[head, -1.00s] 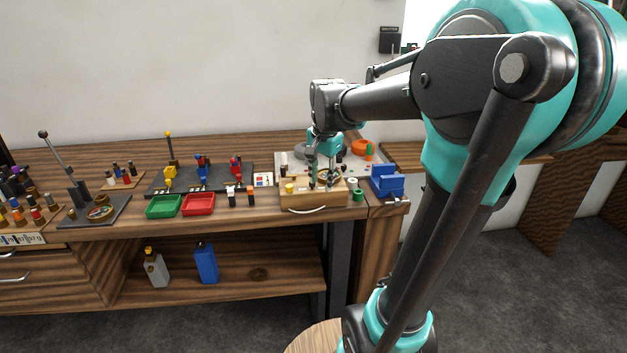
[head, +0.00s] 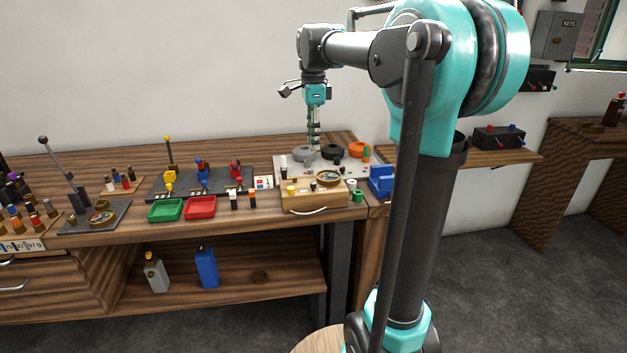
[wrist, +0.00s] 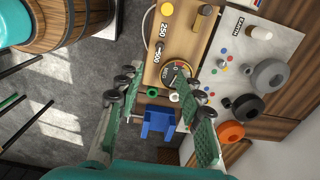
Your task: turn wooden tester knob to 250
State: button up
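The wooden tester (head: 303,201) is a light wooden box with a front handle on the bench. It carries a round gauge (head: 328,177), a yellow button and dark knobs. In the wrist view the tester (wrist: 182,45) has labels reading 250 and 500, with a small dark knob (wrist: 159,47) between them. I cannot tell exactly where its pointer aims. The gauge (wrist: 177,74) is partly in view there, its reading too small to tell. My gripper (head: 314,138) is raised above and behind the tester. In the wrist view its fingers (wrist: 155,98) are apart, with nothing between them.
A grey plate (wrist: 252,62) with grey, black and orange rings lies behind the tester. A blue vise-like block (head: 382,181) stands to its right. Green (head: 164,208) and red (head: 199,206) trays and several levers stand to the left. Space above the tester is free.

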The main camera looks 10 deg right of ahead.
aim_at(313, 183)
notch_tip(313, 183, down, 14)
jog(key=shift+r, duration=0.15)
jog(key=shift+c, duration=0.2)
grip_shut()
